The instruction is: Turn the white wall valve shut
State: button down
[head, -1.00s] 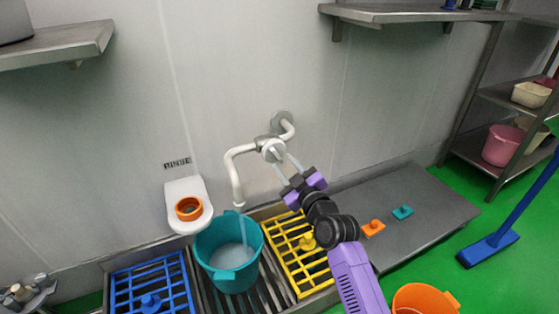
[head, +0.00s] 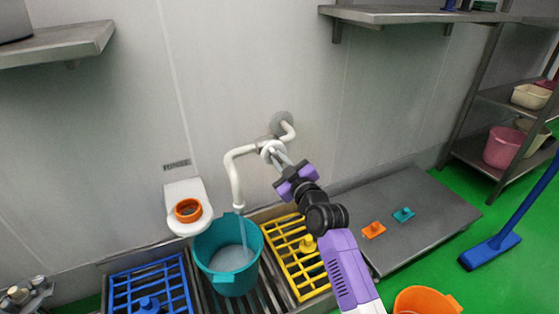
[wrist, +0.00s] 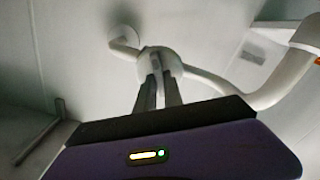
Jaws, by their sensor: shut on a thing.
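The white wall valve (head: 267,147) sits on a white pipe that comes out of a round wall flange (head: 282,123). Its rounded body (wrist: 165,63) also shows in the wrist view. My gripper (head: 276,155) reaches it from the lower right and is shut on the valve's handle. In the wrist view the two fingers (wrist: 160,85) lie on either side of the narrow pale handle, partly hiding it. The white spout (head: 236,180) bends down from the valve, and a stream of water runs from it into a teal bucket (head: 228,283).
The bucket stands between a blue grate (head: 150,285) and a yellow grate (head: 284,240). A white wall holder (head: 183,190) with an orange ring is left of the spout. Steel shelves (head: 400,14) jut out above. A steel table (head: 420,225) lies to the right.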

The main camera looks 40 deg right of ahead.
jog(key=shift+d+m+p, duration=0.15)
jog(key=shift+m+p, duration=0.65)
jog(key=shift+m, duration=2.2)
jog(key=shift+s, duration=0.1)
jog(key=c, duration=1.5)
grip_release()
jog(key=shift+o, duration=0.2)
jog(key=p+v, duration=0.1)
jog(key=v, duration=0.6)
jog(key=shift+s, duration=0.35)
